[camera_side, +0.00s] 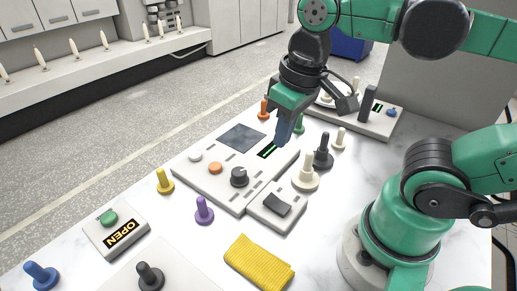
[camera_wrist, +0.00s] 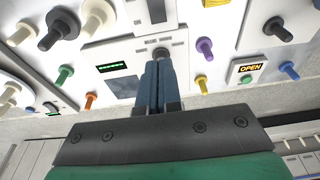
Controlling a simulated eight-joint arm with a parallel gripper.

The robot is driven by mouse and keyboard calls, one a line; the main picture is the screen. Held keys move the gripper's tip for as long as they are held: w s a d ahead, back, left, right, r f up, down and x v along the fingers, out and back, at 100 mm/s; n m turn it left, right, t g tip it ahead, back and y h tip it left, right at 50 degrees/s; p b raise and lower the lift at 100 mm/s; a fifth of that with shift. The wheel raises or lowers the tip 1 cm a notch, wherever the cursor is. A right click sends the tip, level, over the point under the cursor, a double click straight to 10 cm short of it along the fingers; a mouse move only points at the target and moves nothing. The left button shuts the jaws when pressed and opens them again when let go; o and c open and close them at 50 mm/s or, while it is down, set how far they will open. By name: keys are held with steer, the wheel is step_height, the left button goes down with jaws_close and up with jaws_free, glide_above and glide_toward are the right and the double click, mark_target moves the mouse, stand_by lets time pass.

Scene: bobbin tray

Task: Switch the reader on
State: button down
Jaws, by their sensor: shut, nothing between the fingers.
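A light grey console (camera_side: 220,190) lies in the middle of the table. It carries a dark flat screen (camera_side: 241,138), a small display with a green line (camera_side: 267,151), a dark round knob (camera_side: 239,177), an orange button (camera_side: 215,168) and a white button (camera_side: 195,155). A smaller box with a black rocker switch (camera_side: 277,204) adjoins its front edge; the rocker also shows at the top of the wrist view (camera_wrist: 156,10). I cannot tell which device is the reader. My gripper (camera_side: 282,140) is shut and empty, pointing down above the display end of the console.
Several pegs stand around the console, including a cream one (camera_side: 306,175), a black one (camera_side: 323,153) and a purple one (camera_side: 204,212). An OPEN sign box (camera_side: 117,232) and a yellow cloth (camera_side: 259,263) lie toward the front. Another device (camera_side: 378,122) stands at back right.

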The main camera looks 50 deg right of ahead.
mark_target(270, 198)
steer(key=shift+s+r, duration=0.25)
steer(key=shift+s, duration=0.15)
steer(key=shift+w+f, duration=0.35)
steer(key=shift+f, duration=1.95)
steer(key=shift+w+f, duration=0.4)
steer(key=shift+f, duration=1.95)
steer(key=shift+w+f, duration=0.35)
steer(key=shift+f, duration=1.95)
steer(key=shift+w+f+g, duration=0.15)
steer(key=shift+f+g, duration=0.05)
steer(key=shift+g, duration=0.3)
